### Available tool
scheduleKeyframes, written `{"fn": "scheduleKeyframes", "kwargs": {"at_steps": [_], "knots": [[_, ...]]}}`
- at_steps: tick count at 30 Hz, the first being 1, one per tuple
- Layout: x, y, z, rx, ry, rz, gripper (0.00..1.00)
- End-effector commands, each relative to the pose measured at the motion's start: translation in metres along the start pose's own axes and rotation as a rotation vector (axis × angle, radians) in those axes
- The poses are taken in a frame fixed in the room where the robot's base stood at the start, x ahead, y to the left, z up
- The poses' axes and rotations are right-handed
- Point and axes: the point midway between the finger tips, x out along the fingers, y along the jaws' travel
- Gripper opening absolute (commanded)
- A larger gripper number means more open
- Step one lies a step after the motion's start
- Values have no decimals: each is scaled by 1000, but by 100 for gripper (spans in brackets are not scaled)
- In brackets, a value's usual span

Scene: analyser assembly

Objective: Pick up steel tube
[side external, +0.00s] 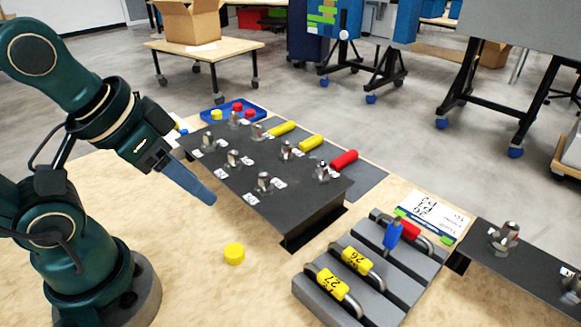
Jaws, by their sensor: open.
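A grey slotted rack (407,288) stands at the front right of the wooden table. Bent steel tubes lie in its slots, seen partly under coloured sleeves. One steel tube (352,303) has a yellow sleeve marked 27, and another (378,280) has a yellow sleeve marked 26. A tube with a red sleeve (410,229) lies at the back of the rack. A blue part (393,233) stands up beside it. My gripper (208,197) is open, left of the rack and near the left edge of the black plate. I see nothing between its fingers, which overlap in this view.
A black plate (300,217) with several metal fittings fills the middle. Yellow and red cylinders (344,160) lie along its far edge. A blue tray (212,116) holds coloured caps. A yellow cap (234,254) lies on bare table. Another black plate (500,270) stands right of the rack.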

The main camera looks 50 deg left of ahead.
Motion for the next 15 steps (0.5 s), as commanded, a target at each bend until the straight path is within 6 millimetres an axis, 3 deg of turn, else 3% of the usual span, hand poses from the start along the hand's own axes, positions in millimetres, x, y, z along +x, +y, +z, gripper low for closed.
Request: {"fn": "scheduleKeyframes", "kwargs": {"at_steps": [3, 4, 5, 15], "knots": [[0, 0, 0, 0, 0, 0, 50], [0, 0, 0, 0, 0, 0, 58], [0, 0, 0, 0, 0, 0, 59], [0, 0, 0, -30, -1, 0, 59]]}}
